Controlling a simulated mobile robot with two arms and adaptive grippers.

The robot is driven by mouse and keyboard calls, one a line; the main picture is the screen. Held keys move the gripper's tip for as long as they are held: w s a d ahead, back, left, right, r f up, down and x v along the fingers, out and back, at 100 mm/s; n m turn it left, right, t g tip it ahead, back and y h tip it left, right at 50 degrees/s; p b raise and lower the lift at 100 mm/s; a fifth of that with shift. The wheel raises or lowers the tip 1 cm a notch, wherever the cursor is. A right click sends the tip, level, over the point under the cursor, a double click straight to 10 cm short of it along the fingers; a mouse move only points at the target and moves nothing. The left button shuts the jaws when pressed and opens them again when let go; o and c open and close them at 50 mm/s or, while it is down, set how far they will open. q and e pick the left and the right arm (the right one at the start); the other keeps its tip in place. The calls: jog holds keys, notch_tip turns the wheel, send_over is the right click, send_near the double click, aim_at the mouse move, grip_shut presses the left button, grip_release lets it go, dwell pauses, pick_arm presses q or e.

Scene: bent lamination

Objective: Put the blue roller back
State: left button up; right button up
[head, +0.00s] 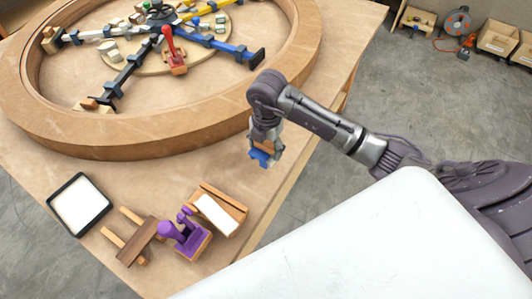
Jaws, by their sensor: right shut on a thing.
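My right gripper (264,142) hangs down above the wooden table, just outside the large ring. It is shut on a small blue and wood-coloured thing, which looks like the blue roller (261,158). The gripper hides part of it, and I cannot tell whether its lower end touches the table. A small wooden rack (124,255) stands on the near part of the table, to the lower left of the gripper. My left gripper does not show.
A large curved wooden ring (120,145) with coloured clamps inside fills the far table. A purple tool (184,238), a wooden holder with a white piece (217,213) and a black-rimmed white tray (53,200) stand nearby. The table's right edge is close to the gripper.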

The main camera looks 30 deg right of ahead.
aim_at(266, 156)
notch_tip(266, 156, down, 4)
jog(key=shift+f+p, duration=0.1)
jog(key=shift+p, duration=0.4)
jog(key=shift+w, duration=0.1)
jog(key=shift+f+b, duration=0.35)
jog(key=shift+f, duration=0.05)
jog(key=shift+s+f, duration=0.15)
jog(key=shift+s, duration=0.15)
jog(key=shift+c, duration=1.2)
jog(key=o, duration=1.2)
jog(key=shift+w+f, duration=0.1)
jog(key=shift+o, duration=0.3)
jog(key=shift+w, duration=0.15)
